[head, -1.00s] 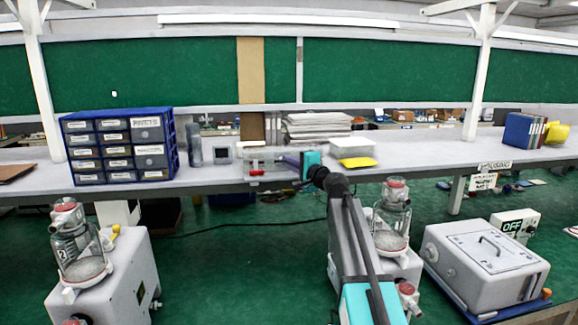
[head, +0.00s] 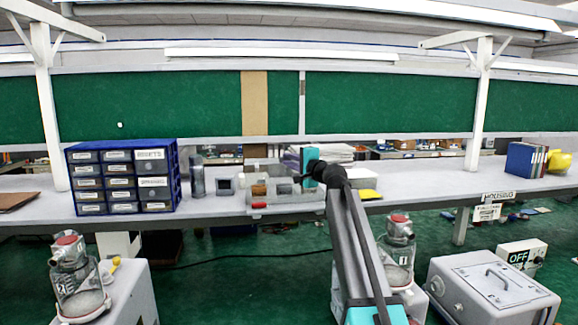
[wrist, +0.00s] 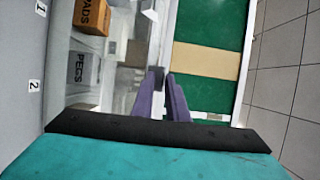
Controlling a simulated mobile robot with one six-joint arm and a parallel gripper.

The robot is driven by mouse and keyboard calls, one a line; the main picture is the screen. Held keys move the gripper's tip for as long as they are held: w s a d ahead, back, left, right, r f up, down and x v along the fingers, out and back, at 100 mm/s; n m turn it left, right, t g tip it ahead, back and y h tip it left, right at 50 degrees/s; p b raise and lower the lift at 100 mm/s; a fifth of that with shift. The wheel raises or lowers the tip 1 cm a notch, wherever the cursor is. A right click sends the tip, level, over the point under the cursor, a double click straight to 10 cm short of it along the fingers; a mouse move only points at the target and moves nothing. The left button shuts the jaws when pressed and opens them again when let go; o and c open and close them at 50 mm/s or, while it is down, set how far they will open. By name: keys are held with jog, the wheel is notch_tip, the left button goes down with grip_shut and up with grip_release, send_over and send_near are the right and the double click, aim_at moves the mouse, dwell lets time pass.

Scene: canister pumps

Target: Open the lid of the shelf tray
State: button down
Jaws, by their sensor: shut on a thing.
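The shelf tray (head: 285,207) is a clear box with a red tab (head: 259,205) at its front, on the shelf.
A blue drawer cabinet (head: 122,178) and dark upright items (head: 197,178) stand left of the tray. A yellow item (head: 368,194) lies to its right. The shelf further right (head: 430,185) is clear up to blue binders (head: 525,160). A green wall panel (head: 390,105) is behind.

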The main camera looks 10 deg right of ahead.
jog(key=shift+w+d+r, duration=0.15)
jog(key=shift+w+r, duration=0.05)
jog(key=shift+r, duration=0.4)
jog(key=c, duration=2.3)
grip_release()
jog(key=shift+f, duration=0.25)
jog(key=o, duration=0.4)
jog(key=shift+a+f, duration=0.15)
jog(key=shift+a, duration=0.05)
jog(key=shift+s+d+r+p, duration=0.95)
jog(key=shift+s+r, duration=0.55)
jog(key=shift+r, duration=0.45)
jog(key=shift+s+d+r+p, duration=0.7)
jog(key=shift+s+d+r, duration=0.35)
jog(key=shift+s+r, duration=0.65)
jog(key=shift+s+d+r+p, duration=0.95)
jog(key=shift+s+r, duration=0.3)
jog(key=shift+r, duration=0.95)
jog(key=shift+s+d, duration=0.1)
